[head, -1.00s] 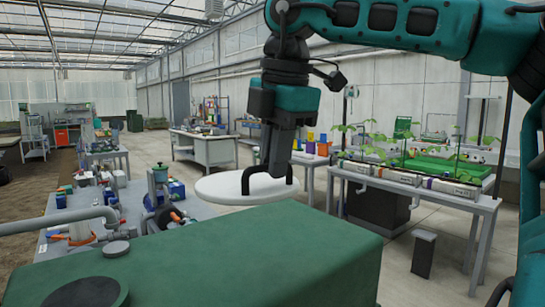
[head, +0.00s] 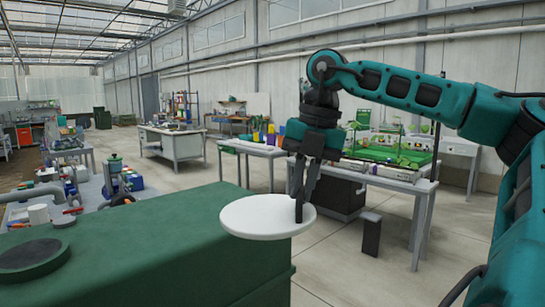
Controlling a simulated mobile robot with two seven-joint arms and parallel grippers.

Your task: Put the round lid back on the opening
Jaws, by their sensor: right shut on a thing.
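The round lid (head: 262,217) is a flat white disc. My right gripper (head: 298,205) points down and is shut on it near its right side; the grip itself is small and partly hidden. The lid is held about level and overlaps the right end of the large green tank (head: 150,245) in the picture. A dark round opening with a raised green rim (head: 35,260) lies on the tank top at the lower left, well apart from the lid. My left gripper is out of view.
A bench with pipes and fittings (head: 95,192) stands behind the tank. Tables (head: 385,178) stand behind my right arm.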

